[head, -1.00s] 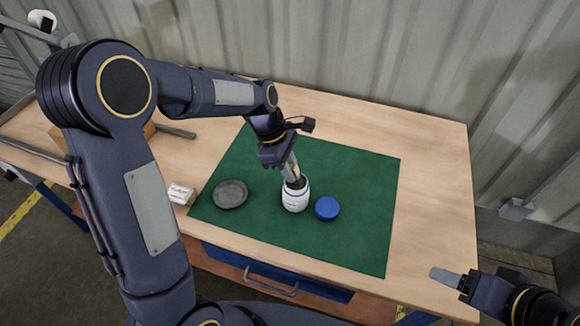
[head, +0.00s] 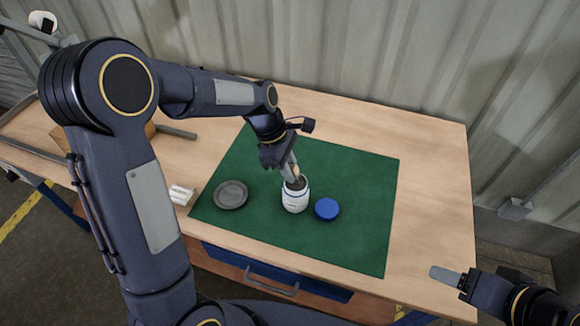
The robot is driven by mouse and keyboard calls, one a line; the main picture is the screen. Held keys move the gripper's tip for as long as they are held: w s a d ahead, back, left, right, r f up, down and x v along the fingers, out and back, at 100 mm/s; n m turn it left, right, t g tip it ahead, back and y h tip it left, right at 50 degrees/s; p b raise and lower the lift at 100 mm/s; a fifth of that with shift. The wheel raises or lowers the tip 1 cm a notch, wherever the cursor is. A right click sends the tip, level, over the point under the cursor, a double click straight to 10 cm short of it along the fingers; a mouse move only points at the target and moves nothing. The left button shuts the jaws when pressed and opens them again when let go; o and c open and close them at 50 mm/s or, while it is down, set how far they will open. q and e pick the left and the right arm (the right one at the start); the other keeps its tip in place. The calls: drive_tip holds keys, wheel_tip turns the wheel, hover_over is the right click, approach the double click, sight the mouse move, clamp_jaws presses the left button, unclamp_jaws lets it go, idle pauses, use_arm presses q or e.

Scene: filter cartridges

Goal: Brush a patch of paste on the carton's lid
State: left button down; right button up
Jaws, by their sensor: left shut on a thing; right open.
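A white jar (head: 295,199) with a dark mouth stands upright and uncapped on the green mat (head: 350,180). My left gripper (head: 291,171) is just above the jar's mouth, pointing down, and is shut on a thin brush, mostly hidden by the fingers. The brush's lower end appears to be at or inside the mouth; how deep I cannot tell. A blue cap (head: 327,209) lies flat on the mat to the right of the jar. My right gripper (head: 446,275) is open and empty off the table's front right corner. The carton is not clearly seen; my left arm covers part of the table's left side.
A dark round dish (head: 230,194) lies left of the jar. A small white block (head: 181,194) sits on the wooden table (head: 437,160) at the mat's left edge. A brown box (head: 150,131) shows partly behind my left arm. The mat's right side is clear.

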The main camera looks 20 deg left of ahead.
use_arm(q)
drive_tip(key=shift+r+p, duration=2.75)
drive_tip(key=shift+r, duration=0.55)
drive_tip(key=shift+f, duration=0.1)
